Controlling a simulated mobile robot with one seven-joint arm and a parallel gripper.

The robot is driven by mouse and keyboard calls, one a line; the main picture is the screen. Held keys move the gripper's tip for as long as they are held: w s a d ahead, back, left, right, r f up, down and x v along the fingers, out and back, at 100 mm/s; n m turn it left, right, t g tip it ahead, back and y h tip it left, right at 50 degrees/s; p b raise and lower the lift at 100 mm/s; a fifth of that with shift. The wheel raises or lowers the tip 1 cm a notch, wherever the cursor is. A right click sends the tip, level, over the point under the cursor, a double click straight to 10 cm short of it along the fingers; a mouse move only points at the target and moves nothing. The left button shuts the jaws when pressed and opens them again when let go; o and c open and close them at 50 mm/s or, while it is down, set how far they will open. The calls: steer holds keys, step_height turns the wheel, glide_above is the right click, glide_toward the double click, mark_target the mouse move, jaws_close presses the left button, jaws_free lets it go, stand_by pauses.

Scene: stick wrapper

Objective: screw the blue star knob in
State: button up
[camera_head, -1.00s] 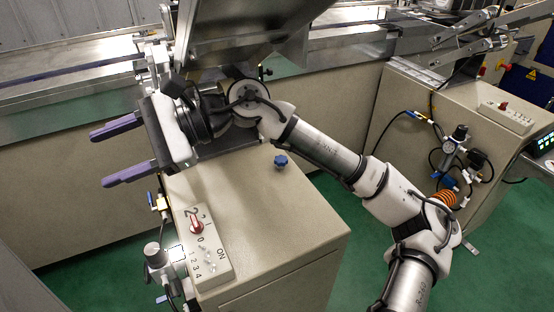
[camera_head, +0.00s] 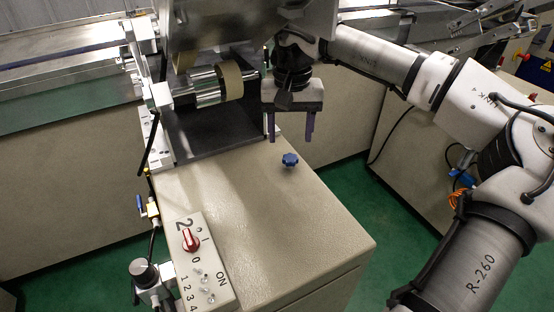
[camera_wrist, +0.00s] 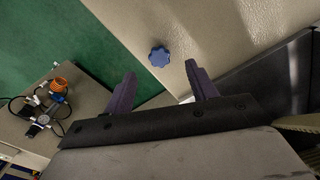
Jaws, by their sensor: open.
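The blue star knob (camera_head: 290,160) sits on the beige top of the machine cabinet, near its far right edge. It also shows in the wrist view (camera_wrist: 159,57), in front of and between the directions of the two purple fingers. My gripper (camera_head: 292,138) is open and empty, with its fingers pointing down. In the head view it is just behind and above the knob, apart from it. In the wrist view my gripper (camera_wrist: 163,82) shows both fingers spread wide. The knob's stem and hole are hidden.
A switch panel with a red rotary knob (camera_head: 190,239) stands at the cabinet's front left. Metal rollers (camera_head: 210,85) and a dark plate lie left of my gripper. A steel hopper hangs above. The cabinet top (camera_head: 290,215) in front of the knob is clear.

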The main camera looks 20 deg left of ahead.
mark_target(290, 157)
steer(key=f, duration=0.7)
steer(key=shift+w, duration=0.3)
steer(key=shift+r, duration=0.1)
steer(key=c, duration=1.1)
steer(key=shift+o, duration=0.2)
